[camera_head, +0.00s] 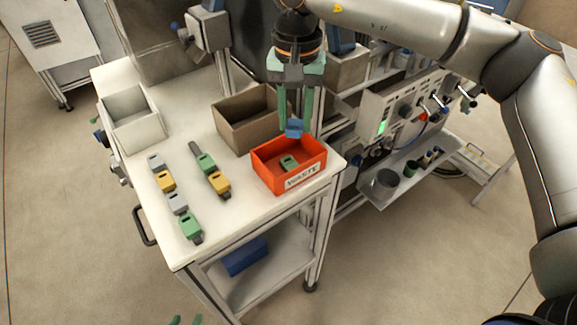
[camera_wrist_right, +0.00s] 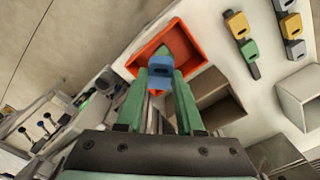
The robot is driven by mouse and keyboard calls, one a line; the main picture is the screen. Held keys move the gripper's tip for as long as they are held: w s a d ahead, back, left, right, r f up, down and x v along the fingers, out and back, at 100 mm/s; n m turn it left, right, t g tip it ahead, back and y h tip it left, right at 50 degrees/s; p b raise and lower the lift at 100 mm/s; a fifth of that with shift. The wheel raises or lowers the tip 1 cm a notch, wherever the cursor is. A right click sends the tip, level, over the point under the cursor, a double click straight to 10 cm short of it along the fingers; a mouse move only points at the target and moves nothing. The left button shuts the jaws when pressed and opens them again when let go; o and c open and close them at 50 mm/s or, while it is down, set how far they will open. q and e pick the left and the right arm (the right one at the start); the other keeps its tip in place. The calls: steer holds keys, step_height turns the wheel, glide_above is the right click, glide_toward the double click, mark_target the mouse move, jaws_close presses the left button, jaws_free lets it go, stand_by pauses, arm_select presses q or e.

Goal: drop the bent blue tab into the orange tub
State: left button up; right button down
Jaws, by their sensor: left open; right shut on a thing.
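The blue tab (camera_head: 294,128) is held between the fingertips of my right gripper (camera_head: 295,122), above the back part of the orange tub. The tab (camera_wrist_right: 160,73) also shows between the green fingers in the right wrist view; its bend cannot be made out. The orange tub (camera_head: 269,176) has a WASTE label on its front and a green tab (camera_head: 288,162) inside. In the right wrist view the tub (camera_wrist_right: 185,42) lies beyond the blue tab. My left gripper (camera_head: 186,321) shows only its open, empty fingertips at the bottom edge, away from the table.
A brown bin (camera_head: 234,134) stands just behind and left of the tub. A white bin (camera_head: 135,134) is at the back left. Several grey, yellow and green tabs (camera_head: 178,203) lie in two rows on the white table (camera_head: 232,215). An instrument panel (camera_head: 385,113) stands at the right.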

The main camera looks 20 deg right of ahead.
steer(key=shift+f, duration=0.8)
arm_select(q)
steer(key=shift+f, duration=0.55)
arm_select(e)
steer(key=shift+c, duration=2.3)
jaws_free()
steer(key=shift+r, duration=0.1)
arm_select(q)
steer(key=shift+f+b, duration=0.1)
steer(key=shift+b, duration=0.2)
arm_select(e)
step_height(320, 180, up, 12)
steer(key=shift+r, duration=0.2)
